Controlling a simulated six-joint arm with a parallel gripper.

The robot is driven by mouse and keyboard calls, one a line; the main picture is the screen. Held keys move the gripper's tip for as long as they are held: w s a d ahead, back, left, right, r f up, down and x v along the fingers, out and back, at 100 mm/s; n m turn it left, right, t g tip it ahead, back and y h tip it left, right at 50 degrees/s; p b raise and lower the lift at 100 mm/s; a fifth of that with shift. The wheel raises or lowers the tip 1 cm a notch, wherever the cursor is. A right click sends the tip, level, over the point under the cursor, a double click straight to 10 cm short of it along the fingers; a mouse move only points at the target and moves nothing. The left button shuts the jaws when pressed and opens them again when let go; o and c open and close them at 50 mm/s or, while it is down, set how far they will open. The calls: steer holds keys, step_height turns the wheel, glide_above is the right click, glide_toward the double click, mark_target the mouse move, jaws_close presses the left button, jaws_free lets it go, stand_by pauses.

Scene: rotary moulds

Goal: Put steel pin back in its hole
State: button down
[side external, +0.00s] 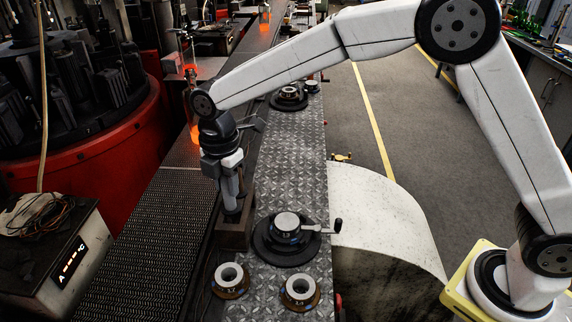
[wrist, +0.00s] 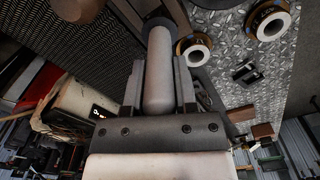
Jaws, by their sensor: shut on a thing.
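The steel pin (wrist: 158,70) is a smooth pale grey cylinder with a dark, wider end, seen in the wrist view. My gripper (wrist: 160,82) is shut on it, one finger on each side. In the side view my gripper (side external: 231,182) points down above a brown block (side external: 234,234) at the left edge of the metal plate (side external: 315,190). The pin's lower end is close to the block's top. I cannot tell whether it is inside a hole, and no hole opening is clearly visible.
A dark round mould with a grey cap and side handle (side external: 287,229) stands right of the block. Two pale rings on brown bases, left (side external: 230,279) and right (side external: 300,290), sit in front. A mesh conveyor (side external: 150,235) runs left; a red rotary machine (side external: 110,140) stands beyond it.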

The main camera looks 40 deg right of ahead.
steer(key=shift+f, duration=1.2)
steer(key=shift+c, duration=2)
jaws_free()
step_height(320, 180, up, 13)
steer(key=shift+f, duration=0.1)
